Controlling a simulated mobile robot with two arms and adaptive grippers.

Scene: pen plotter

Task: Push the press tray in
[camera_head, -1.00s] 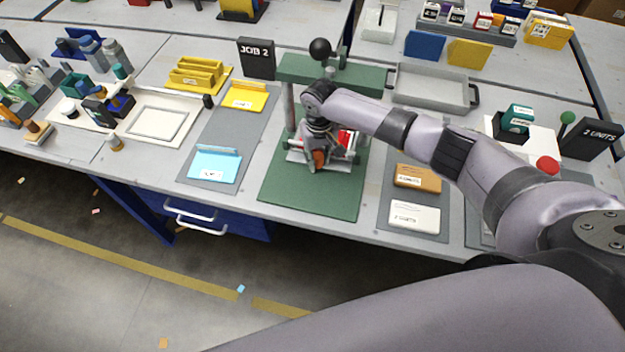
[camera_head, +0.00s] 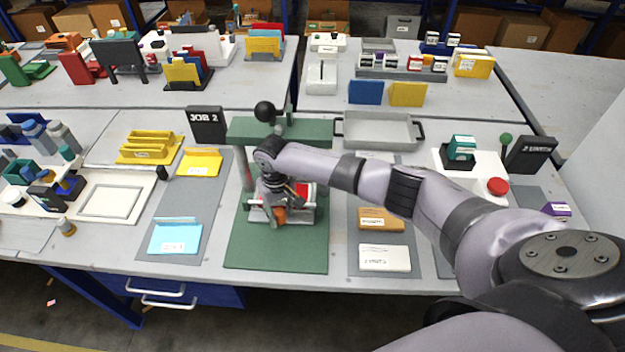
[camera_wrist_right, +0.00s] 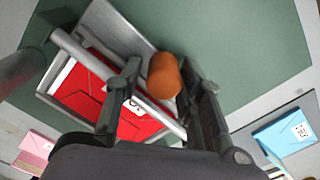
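The green press (camera_head: 300,130) stands on a green base plate (camera_head: 262,252) and has a black ball knob (camera_head: 264,111) on top. Its metal press tray (camera_head: 309,213) holds something red and has an orange handle (camera_head: 279,216) at the front. The handle also shows in the right wrist view (camera_wrist_right: 164,76), with the red piece (camera_wrist_right: 100,102) behind the fingers. My right gripper (camera_wrist_right: 162,66) is open and low at the tray front, with its fingers on either side of the handle. A gap shows on the left; contact on the right is unclear. My left gripper is out of view.
A blue card holder (camera_head: 175,238) lies left of the press. A grey tray (camera_head: 378,131) sits behind. The base plate's front is clear.

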